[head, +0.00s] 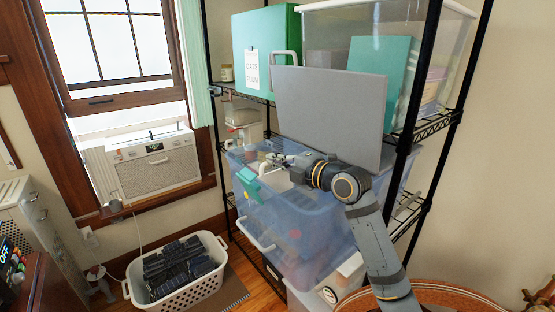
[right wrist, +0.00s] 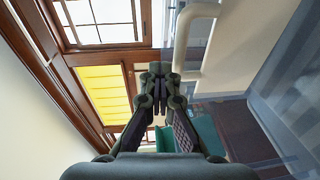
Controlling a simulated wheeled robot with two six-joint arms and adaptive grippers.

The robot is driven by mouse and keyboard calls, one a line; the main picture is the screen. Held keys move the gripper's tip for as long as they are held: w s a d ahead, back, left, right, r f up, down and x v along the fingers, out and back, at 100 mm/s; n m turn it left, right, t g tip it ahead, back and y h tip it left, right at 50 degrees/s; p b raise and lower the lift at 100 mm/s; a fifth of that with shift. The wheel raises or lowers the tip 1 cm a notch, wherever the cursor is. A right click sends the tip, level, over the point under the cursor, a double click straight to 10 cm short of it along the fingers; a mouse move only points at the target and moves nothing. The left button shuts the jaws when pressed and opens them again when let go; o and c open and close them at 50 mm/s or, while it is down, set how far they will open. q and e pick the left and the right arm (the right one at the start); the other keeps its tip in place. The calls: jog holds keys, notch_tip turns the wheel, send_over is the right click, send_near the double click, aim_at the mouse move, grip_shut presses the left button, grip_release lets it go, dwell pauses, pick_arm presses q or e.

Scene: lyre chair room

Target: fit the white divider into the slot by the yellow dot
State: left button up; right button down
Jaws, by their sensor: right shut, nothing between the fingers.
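The white divider (head: 330,115) looks like a light grey panel. I cannot clearly make out the yellow dot or slot. My left gripper is out of view.
A black wire rack (head: 427,128) holds the bins. A green box (head: 262,45), a teal panel (head: 380,65) and a clear bin (head: 455,40) fill its upper shelf. A white laundry basket (head: 180,293) stands on the floor. The window air conditioner (head: 150,170) is at left.

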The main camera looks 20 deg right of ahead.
jog(key=c, duration=2)
grip_release()
jog(key=shift+w+f, duration=0.1)
jog(key=shift+f, duration=0.55)
jog(key=shift+c, duration=0.2)
jog(key=o, duration=0.4)
jog(key=shift+o, duration=0.2)
jog(key=shift+d, duration=0.1)
jog(key=shift+h, duration=0.3)
jog(key=v, duration=0.6)
jog(key=shift+r, duration=0.15)
jog(key=shift+r, duration=0.1)
